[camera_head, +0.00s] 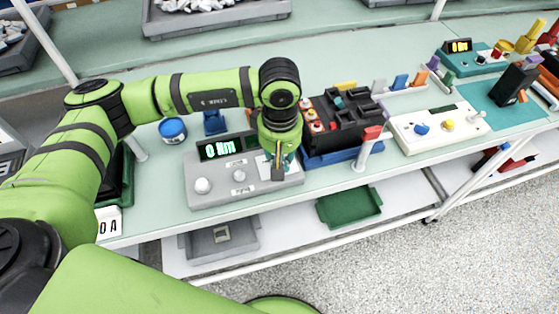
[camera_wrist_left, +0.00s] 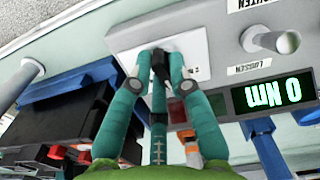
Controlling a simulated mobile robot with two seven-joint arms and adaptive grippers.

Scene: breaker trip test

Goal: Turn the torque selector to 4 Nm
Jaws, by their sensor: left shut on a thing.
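A grey control box (camera_head: 225,192) on the bench has a display (camera_head: 221,147) showing a green "0 Nm"; the display is also in the left wrist view (camera_wrist_left: 272,93), upside down. My left gripper (camera_head: 278,170) points down at the box's right end. In the left wrist view its fingertips (camera_wrist_left: 160,72) are closed around a dark knob, the torque selector (camera_wrist_left: 158,60), over a white plate (camera_wrist_left: 199,52). The fingers partly hide the selector and its scale marks. My right gripper is not in view.
Two pale round knobs (camera_head: 203,186) (camera_head: 239,175) sit left of the selector. A black breaker block (camera_head: 345,118) with coloured parts stands close to the right. A blue tin (camera_head: 173,130) is behind left. A green tray (camera_head: 349,206) is on the lower shelf.

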